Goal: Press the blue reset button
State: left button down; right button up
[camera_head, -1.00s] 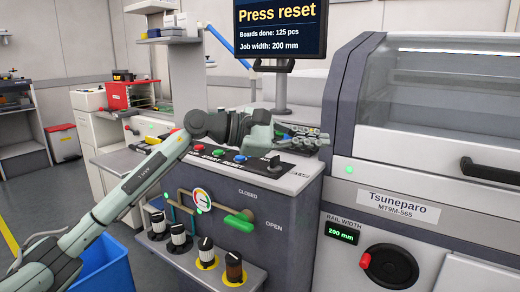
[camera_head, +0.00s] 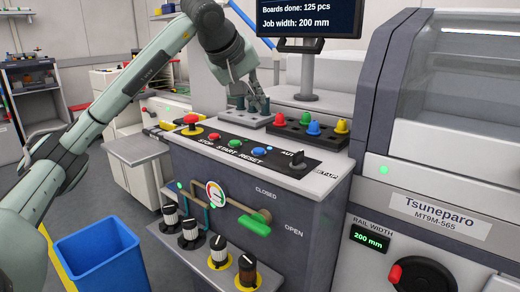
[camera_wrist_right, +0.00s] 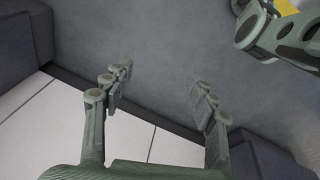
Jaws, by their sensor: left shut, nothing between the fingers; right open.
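The blue reset button (camera_head: 259,151) is on the black control strip, at the right end of a row with a red stop button (camera_head: 215,135) and a green start button (camera_head: 236,142). RESET is printed below it. My left gripper (camera_head: 260,110) points down with shut, empty fingers. It appears behind the button row, near a grey plate on the console top, apart from the blue button in the picture. Nothing covers the button. In the right wrist view my right gripper (camera_wrist_right: 160,94) is open and empty over a grey surface.
A black block with coloured caps (camera_head: 312,128) stands behind the strip, right of my left gripper. A red emergency button (camera_head: 192,121) is at the left. A black AUTO/SETUP switch (camera_head: 298,160) is to the right. A monitor (camera_head: 310,18) rises behind. A blue bin (camera_head: 98,262) stands at lower left.

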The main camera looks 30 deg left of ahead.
pick_arm(q)
jog(key=shift+f, duration=0.1)
jog(key=b, duration=0.3)
send_over(257, 151)
notch_tip(257, 151, down, 5)
jog(key=shift+r, duration=0.2)
notch_tip(257, 151, down, 4)
jog(key=shift+r+b, duration=0.25)
jog(key=shift+b, duration=0.95)
jog(key=shift+f, duration=0.3)
pick_arm(e)
jog(key=w+r+t, duration=0.1)
jog(key=w+r, duration=0.2)
jog(key=r, duration=1.2)
jog(key=shift+w+a+h, duration=0.3)
pick_arm(q)
jog(key=shift+f+b, duration=0.4)
jog(key=shift+f, duration=0.05)
pick_arm(e)
jog(key=shift+f, duration=0.25)
